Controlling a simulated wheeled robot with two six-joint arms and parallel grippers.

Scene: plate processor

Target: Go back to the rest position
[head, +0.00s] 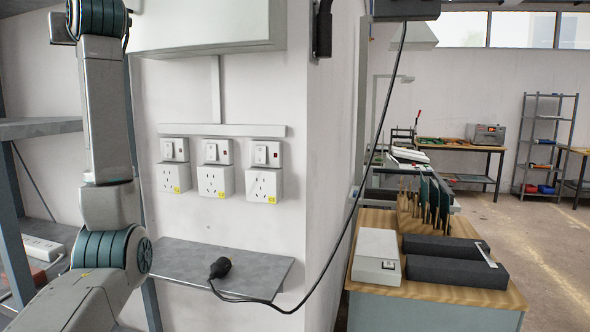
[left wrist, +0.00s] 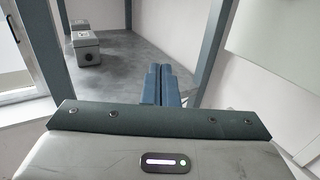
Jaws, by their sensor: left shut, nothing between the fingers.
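My left arm rises along the left side of the head view and runs out at the top edge, so its gripper is outside that view. In the left wrist view my left gripper (left wrist: 162,72) shows with its two blue fingers together and nothing between them. A grey shelf surface (left wrist: 150,55) lies beyond the fingers. My right gripper is in neither view.
Several wall sockets (head: 214,181) hang above a small grey shelf (head: 180,258) with a black plug (head: 220,267) on it. A shelving post (head: 15,230) stands beside my left arm. A wooden bench (head: 500,298) is at right. Open floor (head: 535,235) lies beyond.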

